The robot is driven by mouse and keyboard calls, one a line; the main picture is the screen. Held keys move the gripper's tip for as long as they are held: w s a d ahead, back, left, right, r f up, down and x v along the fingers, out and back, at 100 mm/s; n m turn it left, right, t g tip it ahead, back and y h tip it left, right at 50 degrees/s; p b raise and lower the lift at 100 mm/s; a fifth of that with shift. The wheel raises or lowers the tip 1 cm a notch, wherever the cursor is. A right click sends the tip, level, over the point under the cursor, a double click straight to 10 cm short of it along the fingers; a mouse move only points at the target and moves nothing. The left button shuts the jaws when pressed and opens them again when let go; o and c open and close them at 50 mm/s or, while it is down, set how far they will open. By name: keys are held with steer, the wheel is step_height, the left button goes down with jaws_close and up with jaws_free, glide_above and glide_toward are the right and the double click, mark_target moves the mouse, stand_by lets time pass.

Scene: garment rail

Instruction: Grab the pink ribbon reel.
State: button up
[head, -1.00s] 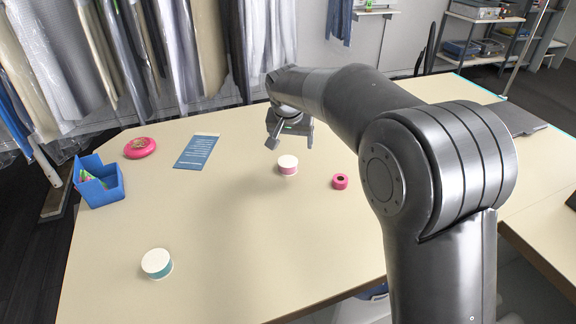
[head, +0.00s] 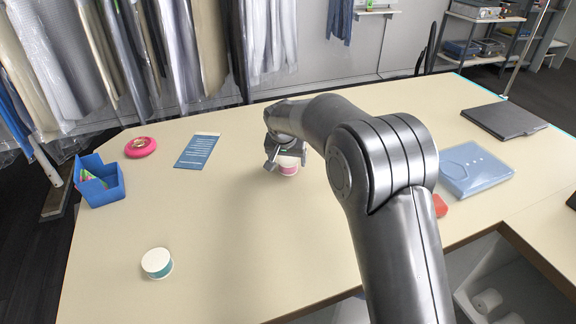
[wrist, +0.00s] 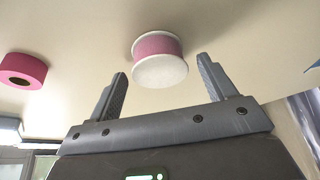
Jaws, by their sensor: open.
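The pink ribbon reel (head: 288,168) is a short white-flanged spool with a pink band, on the table in the head view. My gripper (head: 277,161) is right by it and partly covers it there. In the wrist view the pink ribbon reel (wrist: 158,58) shows ahead of the fingertips, roughly centred between them. My gripper (wrist: 162,84) is open, with nothing between its fingers. I cannot tell whether a finger touches the reel.
A solid pink ring-like roll (wrist: 22,71) lies to one side in the wrist view. On the table (head: 215,235) are a teal-banded reel (head: 157,263), a blue bin (head: 100,182), a pink round item (head: 141,147), a blue card (head: 196,151) and a clear blue packet (head: 470,170). The front middle is clear.

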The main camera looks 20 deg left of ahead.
steer(key=shift+w+f, duration=0.15)
steer(key=shift+f, duration=0.15)
steer(key=c, duration=1)
steer(key=shift+o, duration=0.2)
steer(key=shift+r, duration=0.2)
